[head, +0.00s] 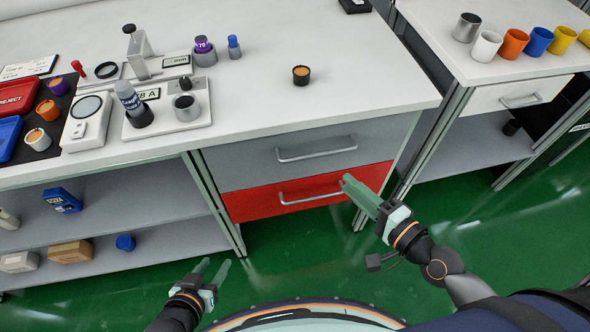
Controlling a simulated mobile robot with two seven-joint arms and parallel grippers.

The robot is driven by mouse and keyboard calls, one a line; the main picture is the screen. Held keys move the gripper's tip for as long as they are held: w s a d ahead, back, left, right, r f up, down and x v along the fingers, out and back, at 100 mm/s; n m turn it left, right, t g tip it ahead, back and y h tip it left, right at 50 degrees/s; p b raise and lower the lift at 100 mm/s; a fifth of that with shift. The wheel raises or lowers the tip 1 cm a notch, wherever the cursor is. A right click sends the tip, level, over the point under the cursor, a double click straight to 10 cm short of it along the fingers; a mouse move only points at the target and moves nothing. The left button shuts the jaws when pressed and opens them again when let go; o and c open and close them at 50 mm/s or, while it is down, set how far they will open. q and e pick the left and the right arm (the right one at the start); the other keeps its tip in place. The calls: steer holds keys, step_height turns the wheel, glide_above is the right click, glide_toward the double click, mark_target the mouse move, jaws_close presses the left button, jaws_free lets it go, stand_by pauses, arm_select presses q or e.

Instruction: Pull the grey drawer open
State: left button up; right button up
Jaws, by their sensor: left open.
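The grey drawer (236,165) is the upper of two drawers under the white workbench, and its front looks flush and shut. Its silver bar handle (316,154) runs across the front and is in plain view. My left gripper (215,268) is open and empty, low in front of the bench, left of and well below the grey drawer. My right gripper (347,181) has its fingertips in front of the right part of the red drawer, below and right of the grey handle. Its fingers overlap in this view, so their gap does not show.
The red drawer (245,205) with its own handle (310,198) sits directly below. A small dark cup (301,75) stands on the benchtop above. A side table (505,55) with coloured cups stands at right. Green floor (290,265) is clear before the drawers.

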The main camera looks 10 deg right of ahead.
mark_target(316, 154)
steer(key=x, duration=1.2)
steer(key=shift+w+a+p, duration=0.1)
steer(key=shift+w+p, duration=0.2)
steer(key=shift+p, duration=0.1)
jaws_close()
stand_by(0.9)
